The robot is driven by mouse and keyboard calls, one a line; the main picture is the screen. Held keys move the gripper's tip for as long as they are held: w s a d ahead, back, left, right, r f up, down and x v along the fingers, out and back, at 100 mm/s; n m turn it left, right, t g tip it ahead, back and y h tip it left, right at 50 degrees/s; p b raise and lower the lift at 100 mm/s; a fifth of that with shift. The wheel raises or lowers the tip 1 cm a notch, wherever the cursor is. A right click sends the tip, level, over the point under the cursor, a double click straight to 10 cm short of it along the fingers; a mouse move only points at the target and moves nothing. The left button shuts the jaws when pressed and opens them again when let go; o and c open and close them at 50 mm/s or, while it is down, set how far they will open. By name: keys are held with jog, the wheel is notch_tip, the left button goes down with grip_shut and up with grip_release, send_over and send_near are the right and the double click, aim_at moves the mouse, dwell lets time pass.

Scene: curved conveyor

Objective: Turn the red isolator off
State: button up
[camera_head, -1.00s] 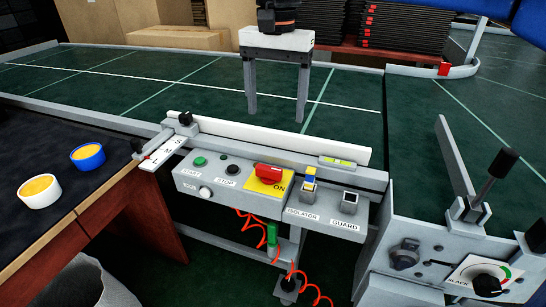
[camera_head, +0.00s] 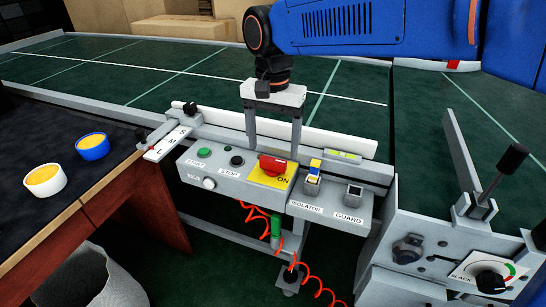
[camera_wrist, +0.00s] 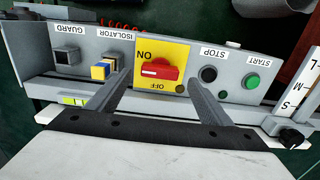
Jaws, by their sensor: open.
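The red isolator (camera_head: 272,165) is a rotary knob on a yellow plate (camera_head: 258,178) on the grey control panel. In the wrist view, the red knob (camera_wrist: 160,71) lies crosswise between an ON label above and an OFF label below. My gripper (camera_head: 273,149) is open and empty, with its fingers pointing down just behind and above the knob. In the wrist view, my gripper's fingertips (camera_wrist: 160,82) are spread on either side of the knob. They look apart from it; the exact gap in depth cannot be told.
A green START button (camera_head: 204,153) and a black STOP button (camera_head: 237,161) sit left of the knob. A blue-and-yellow block (camera_head: 314,171) and a dark GUARD socket (camera_head: 353,193) are to the right. A white rail (camera_head: 330,140) runs behind. Two cups (camera_head: 91,146) (camera_head: 43,180) stand left.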

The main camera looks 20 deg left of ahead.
aim_at(273, 160)
jog(key=shift+f, duration=2.3)
jog(key=c, duration=1)
